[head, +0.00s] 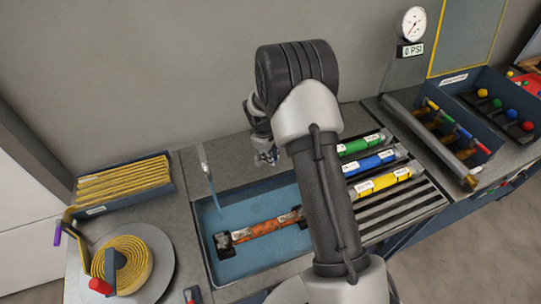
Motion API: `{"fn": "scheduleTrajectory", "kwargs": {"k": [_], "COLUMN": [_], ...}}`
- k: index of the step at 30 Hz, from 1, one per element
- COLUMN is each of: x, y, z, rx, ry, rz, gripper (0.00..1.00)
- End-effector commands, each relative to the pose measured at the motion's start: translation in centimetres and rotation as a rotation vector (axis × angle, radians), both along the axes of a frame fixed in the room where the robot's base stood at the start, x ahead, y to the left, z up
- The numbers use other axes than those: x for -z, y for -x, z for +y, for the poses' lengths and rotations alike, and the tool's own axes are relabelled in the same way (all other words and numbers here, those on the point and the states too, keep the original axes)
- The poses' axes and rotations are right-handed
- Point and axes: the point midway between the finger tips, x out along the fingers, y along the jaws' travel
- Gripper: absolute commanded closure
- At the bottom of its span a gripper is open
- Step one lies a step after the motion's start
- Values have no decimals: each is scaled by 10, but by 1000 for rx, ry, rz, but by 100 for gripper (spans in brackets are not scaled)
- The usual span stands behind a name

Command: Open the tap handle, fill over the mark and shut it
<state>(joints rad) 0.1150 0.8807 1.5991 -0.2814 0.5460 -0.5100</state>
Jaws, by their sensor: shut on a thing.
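My gripper (266,156) is small in the head view, above the back edge of the blue basin. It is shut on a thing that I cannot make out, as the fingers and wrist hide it. I cannot identify a tap handle for certain. A thin, pale, curved piece (207,175) stands at the basin's back left, left of my gripper; I cannot tell whether it is a spout. A round dial gauge (413,22) is on the back wall, with a display (412,50) reading 0 PSI below it. No fill mark can be made out.
An orange tube (262,229) lies in the blue basin (222,272). Green (358,146), blue (372,162) and yellow (382,181) tubes lie on a slatted rack at right. A yellow hose coil (125,262) is at front left. My arm hides the middle.

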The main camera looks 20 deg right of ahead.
Motion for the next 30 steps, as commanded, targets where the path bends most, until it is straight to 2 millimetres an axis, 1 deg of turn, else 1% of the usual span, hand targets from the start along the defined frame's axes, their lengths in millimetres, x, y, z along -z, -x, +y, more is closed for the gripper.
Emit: {"fn": "scheduleTrajectory", "kwargs": {"k": [11,12,20,30], "x": [0,0,0,-2], "y": [0,0,0,0], "z": [0,0,0,0], "rx": [3,3,3,3], "ry": [-1,0,0,-1], "rz": [1,0,0,-1], "gripper": [100,84,66,66]}}
